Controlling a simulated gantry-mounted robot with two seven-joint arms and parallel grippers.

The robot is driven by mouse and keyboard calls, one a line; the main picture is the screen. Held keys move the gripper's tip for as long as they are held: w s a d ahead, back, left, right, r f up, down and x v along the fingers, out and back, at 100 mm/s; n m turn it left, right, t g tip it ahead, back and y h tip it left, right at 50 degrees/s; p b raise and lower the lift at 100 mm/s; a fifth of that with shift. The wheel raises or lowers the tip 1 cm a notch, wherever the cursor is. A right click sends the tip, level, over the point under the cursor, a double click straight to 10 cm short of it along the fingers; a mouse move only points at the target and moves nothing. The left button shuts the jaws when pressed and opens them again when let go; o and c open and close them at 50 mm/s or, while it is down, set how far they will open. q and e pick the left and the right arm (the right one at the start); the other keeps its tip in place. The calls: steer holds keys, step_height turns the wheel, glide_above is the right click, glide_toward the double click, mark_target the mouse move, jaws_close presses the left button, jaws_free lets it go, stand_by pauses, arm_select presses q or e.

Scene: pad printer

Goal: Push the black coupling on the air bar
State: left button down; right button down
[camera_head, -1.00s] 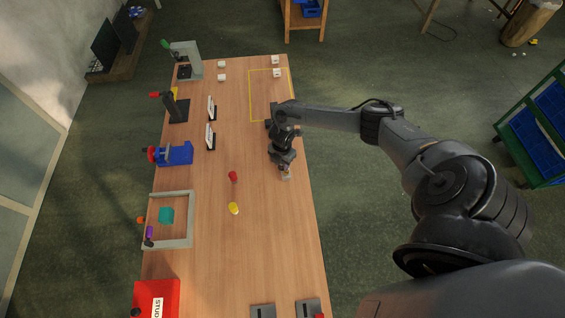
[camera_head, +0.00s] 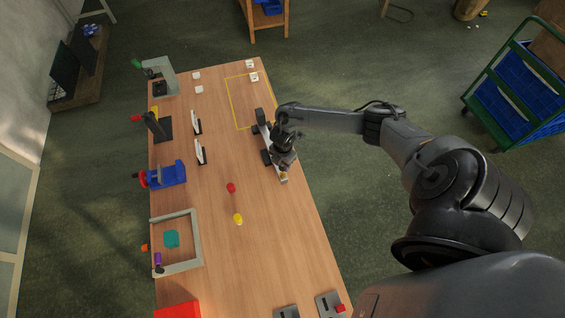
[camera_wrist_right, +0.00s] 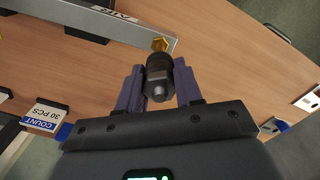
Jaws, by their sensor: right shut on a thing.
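The air bar is a light grey bar on dark feet on the table; it shows in the head view (camera_head: 267,138) and, with an AIR label, in the right wrist view (camera_wrist_right: 135,30). A brass fitting (camera_wrist_right: 160,44) sits at its end. My right gripper (camera_wrist_right: 159,84) is shut on the black coupling (camera_wrist_right: 159,68), with one purple finger on each side. The coupling's far end lines up with the brass fitting; I cannot tell whether they touch. In the head view my right gripper (camera_head: 283,163) is beside the bar and hides the coupling. My left gripper is not in view.
A red piece (camera_head: 231,188) and a yellow piece (camera_head: 238,219) lie on the open middle of the table. A blue vise (camera_head: 168,174), a grey-walled tray (camera_head: 197,240) and two small stands line the left side. A COUNT sign (camera_wrist_right: 45,115) shows in the wrist view.

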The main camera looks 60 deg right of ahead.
mark_target(282, 167)
steer(key=shift+f+b, duration=0.95)
steer(key=shift+f, duration=0.65)
stand_by(0.4)
steer(key=shift+f, duration=0.25)
stand_by(0.4)
steer(key=shift+f+b, duration=0.35)
steer(key=shift+b, duration=0.1)
steer(key=shift+f, duration=0.15)
